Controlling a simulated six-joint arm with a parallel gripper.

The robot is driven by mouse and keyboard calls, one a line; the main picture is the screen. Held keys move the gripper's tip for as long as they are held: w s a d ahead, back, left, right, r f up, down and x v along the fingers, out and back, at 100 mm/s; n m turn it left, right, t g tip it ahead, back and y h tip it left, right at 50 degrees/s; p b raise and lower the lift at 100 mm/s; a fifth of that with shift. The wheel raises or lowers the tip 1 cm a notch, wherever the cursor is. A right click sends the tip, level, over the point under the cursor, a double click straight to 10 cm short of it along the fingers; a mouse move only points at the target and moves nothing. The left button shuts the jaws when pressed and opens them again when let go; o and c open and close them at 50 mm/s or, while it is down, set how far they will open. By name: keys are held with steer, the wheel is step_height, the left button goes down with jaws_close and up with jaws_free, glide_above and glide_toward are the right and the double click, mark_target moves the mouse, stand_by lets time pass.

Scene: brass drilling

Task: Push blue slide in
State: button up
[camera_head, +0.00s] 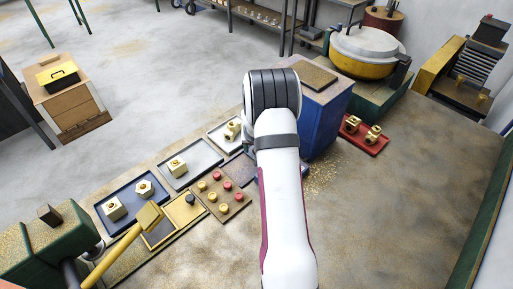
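My white arm (283,200) reaches up the middle of the view and bends at a dark ribbed joint. My gripper is hidden behind the arm, so its opening and any contact cannot be seen. A blue box-shaped machine (328,122) with a brown top stands just right of the arm's bend. A low, dark bluish flat piece (240,168) shows left of the arm near the machine's foot. It may be part of the blue slide. The arm covers most of that area, so the slide's position cannot be told.
A panel with red and yellow buttons (221,194) lies left of the arm. Trays with brass parts, a blue one (127,219) and a red one (362,147), lie on the bench.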

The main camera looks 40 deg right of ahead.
jaws_close()
steer(key=shift+d, duration=0.1)
stand_by(1.3)
